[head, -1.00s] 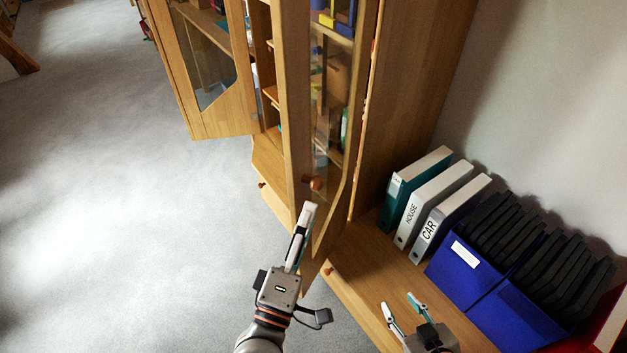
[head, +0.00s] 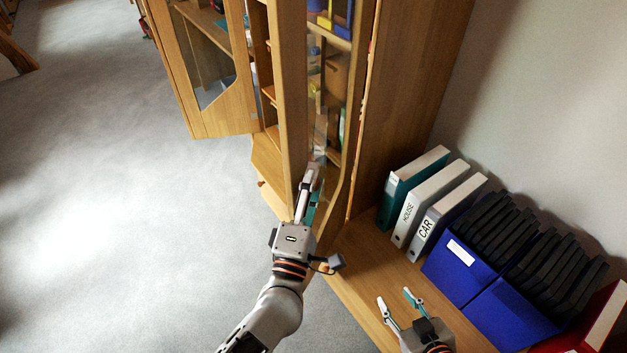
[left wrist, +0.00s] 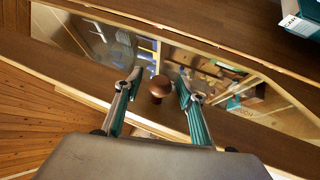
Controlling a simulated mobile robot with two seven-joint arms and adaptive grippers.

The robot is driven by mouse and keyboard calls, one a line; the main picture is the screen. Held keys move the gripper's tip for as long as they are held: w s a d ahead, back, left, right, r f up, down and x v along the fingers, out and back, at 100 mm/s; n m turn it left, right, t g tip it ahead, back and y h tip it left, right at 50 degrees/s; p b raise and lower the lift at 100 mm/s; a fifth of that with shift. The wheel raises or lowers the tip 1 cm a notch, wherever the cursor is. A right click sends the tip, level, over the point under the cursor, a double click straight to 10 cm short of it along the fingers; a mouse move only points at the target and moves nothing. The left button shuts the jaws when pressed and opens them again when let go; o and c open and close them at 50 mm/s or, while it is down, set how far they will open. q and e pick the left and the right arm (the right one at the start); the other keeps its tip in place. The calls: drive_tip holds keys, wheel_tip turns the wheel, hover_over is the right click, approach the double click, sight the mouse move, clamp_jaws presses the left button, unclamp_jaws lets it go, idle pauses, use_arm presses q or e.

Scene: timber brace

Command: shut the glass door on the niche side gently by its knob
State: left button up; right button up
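The niche-side glass door (head: 293,110), a wooden frame around a clear pane, stands open in front of the tall cabinet, at the centre of the head view. Its round brown knob (left wrist: 159,87) shows in the left wrist view, between the two fingertips of my left gripper (left wrist: 158,85). The fingers are apart, with a gap visible on each side of the knob. In the head view my left gripper (head: 313,178) is at the door's lower front and hides the knob. My right gripper (head: 397,299) is open and empty above the low wooden top.
A second glass door (head: 225,125) stands open at the left. White and teal binders (head: 418,200) and blue boxes (head: 465,272) of black folders stand on the low wooden top (head: 350,262) against the wall. The grey floor (head: 110,220) at left is clear.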

use_arm(q)
clamp_jaws()
